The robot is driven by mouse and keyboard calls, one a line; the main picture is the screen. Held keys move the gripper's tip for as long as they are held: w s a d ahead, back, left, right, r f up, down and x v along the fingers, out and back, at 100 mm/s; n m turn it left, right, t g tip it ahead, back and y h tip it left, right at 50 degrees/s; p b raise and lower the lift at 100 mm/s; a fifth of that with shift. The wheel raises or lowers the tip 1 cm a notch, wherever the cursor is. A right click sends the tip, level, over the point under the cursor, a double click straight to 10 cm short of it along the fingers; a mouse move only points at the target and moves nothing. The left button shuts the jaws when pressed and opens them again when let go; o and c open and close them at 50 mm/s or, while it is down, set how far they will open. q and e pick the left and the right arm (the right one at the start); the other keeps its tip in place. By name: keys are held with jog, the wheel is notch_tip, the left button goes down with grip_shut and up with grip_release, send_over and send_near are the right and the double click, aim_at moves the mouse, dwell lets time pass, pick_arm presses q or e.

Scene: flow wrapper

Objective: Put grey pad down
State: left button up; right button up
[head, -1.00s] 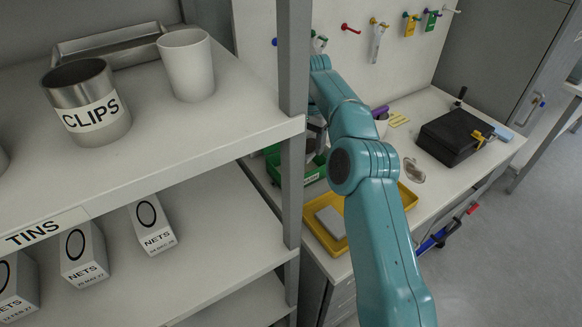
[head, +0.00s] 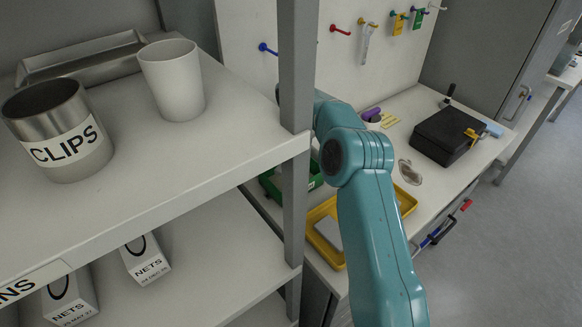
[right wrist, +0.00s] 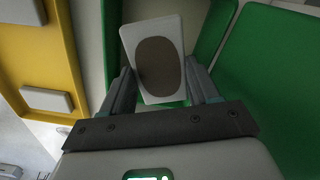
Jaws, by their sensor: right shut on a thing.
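My right gripper (right wrist: 160,88) is shut on a pale grey pad (right wrist: 138,31) with a large brown-grey oval on its face. The pad stands up between the two fingers in the right wrist view, beside green bin walls. In the head view my right arm reaches behind the shelf post, and its gripper and the pad are hidden there. My left gripper is not in view.
A yellow tray (right wrist: 68,62) holding pale blocks (right wrist: 47,99) lies left of the held pad. A green bin (right wrist: 262,70) is at right. In the head view, a shelf post (head: 297,80) blocks sight; a black box (head: 445,134) sits on the bench.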

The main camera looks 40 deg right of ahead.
jog(key=shift+s+f, duration=0.25)
jog(key=shift+f, duration=0.95)
jog(key=shift+w+f, duration=0.25)
jog(key=shift+f, duration=0.15)
jog(key=shift+s, duration=0.15)
jog(key=shift+f, duration=0.55)
jog(key=o, duration=0.8)
jog(key=shift+r, duration=0.1)
jog(key=shift+o, duration=1.1)
